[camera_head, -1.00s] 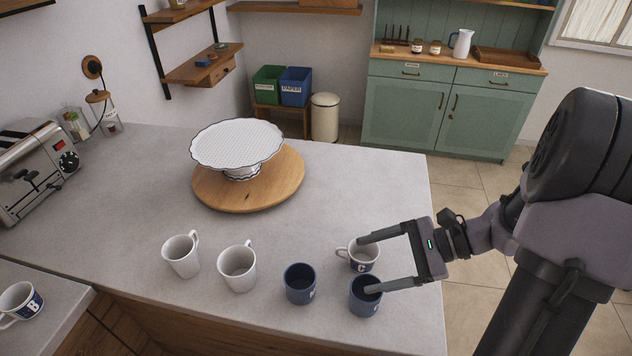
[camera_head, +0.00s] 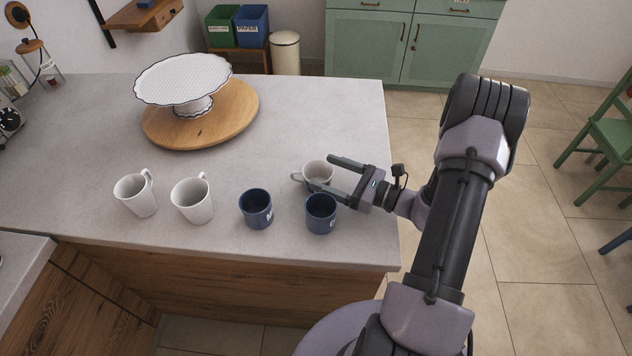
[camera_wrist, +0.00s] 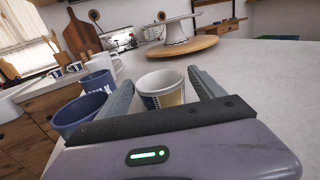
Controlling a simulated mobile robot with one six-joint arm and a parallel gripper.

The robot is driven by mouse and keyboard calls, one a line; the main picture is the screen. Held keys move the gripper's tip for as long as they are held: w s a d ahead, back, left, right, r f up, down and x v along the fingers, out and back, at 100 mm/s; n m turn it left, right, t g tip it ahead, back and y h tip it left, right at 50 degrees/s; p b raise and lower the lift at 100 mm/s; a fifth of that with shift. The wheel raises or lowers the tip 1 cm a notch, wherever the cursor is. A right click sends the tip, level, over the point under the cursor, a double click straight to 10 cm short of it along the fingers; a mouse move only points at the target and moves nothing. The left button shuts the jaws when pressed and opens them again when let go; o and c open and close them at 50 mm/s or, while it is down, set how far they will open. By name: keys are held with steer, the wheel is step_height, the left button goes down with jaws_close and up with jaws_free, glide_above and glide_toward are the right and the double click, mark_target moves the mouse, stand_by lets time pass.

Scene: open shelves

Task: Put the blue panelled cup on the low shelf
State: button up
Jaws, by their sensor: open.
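A white cup with a blue panel on its side (camera_head: 316,170) stands upright on the grey counter near its right end, its handle to the left. In the wrist view, the cup (camera_wrist: 166,97) shows a dark blue patch and a yellowish one, and sits between my fingers. My gripper (camera_head: 324,171) is open around it, reaching in from the right; I cannot tell whether a finger touches it. The near finger passes just above a dark blue cup (camera_head: 320,214). A wooden wall shelf with a drawer (camera_head: 150,15) is at the top left, cut off by the frame.
Another dark blue cup (camera_head: 256,210) and two white mugs (camera_head: 192,203) stand in a row to the left. A white cake stand (camera_head: 185,80) on a round wooden board (camera_head: 235,112) is farther back. The middle of the counter (camera_head: 290,125) is clear.

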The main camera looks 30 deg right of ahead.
mark_target(306, 166)
steer(key=x, duration=0.3)
steer(key=shift+w+a+f+b, duration=0.2)
steer(key=shift+w+a+b, duration=0.05)
steer(key=shift+a+b, duration=0.1)
steer(key=shift+r, duration=0.1)
steer(key=c, duration=1.5)
